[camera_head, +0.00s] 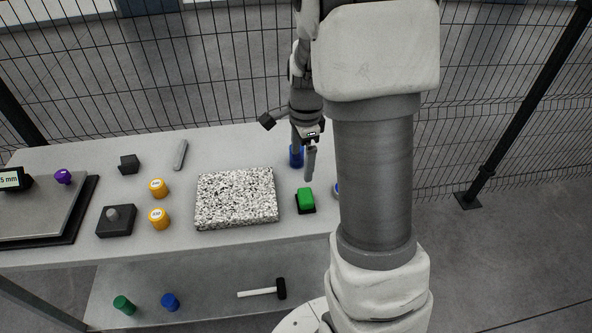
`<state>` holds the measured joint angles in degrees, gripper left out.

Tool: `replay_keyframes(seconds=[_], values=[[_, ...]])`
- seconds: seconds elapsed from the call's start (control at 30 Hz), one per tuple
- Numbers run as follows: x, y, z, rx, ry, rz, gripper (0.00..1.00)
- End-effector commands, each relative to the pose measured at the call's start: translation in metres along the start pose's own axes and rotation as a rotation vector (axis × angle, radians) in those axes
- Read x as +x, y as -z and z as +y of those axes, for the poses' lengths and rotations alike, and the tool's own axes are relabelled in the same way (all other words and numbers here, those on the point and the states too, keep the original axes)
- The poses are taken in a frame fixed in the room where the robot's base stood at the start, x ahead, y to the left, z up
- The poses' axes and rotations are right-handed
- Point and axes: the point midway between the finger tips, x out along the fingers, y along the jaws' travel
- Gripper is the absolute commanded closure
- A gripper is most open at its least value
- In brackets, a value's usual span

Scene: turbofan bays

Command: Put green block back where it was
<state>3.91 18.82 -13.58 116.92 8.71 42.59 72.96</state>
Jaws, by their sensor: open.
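The green block (306,197) sits on a small dark base on the table (150,248), to the right of the speckled granite slab. My gripper (310,172) hangs just above and behind the green block in the picture, with a visible gap between them. Its jaws are open and seen nearly edge-on, and nothing shows between them. My arm hides the right end of the table.
A blue cylinder (296,157) stands close beside my gripper. The granite slab (236,198) lies left of the block. Orange cylinders (157,187) and a dark fixture (116,220) stand further left. A hammer (264,290) lies on the lower shelf. A mesh fence (220,80) runs behind.

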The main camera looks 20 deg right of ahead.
Motion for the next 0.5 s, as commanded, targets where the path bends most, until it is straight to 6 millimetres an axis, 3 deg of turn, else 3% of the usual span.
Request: replay_keyframes(seconds=[0.03,0.2,0.5], values=[[-0.019,-0.009,0.004,-0.078,0.031,-0.008,0.00],[-0.070,-0.035,0.028,-0.384,0.115,-0.011,0.00],[-0.138,-0.070,0.088,-0.925,0.253,0.065,0.00]])
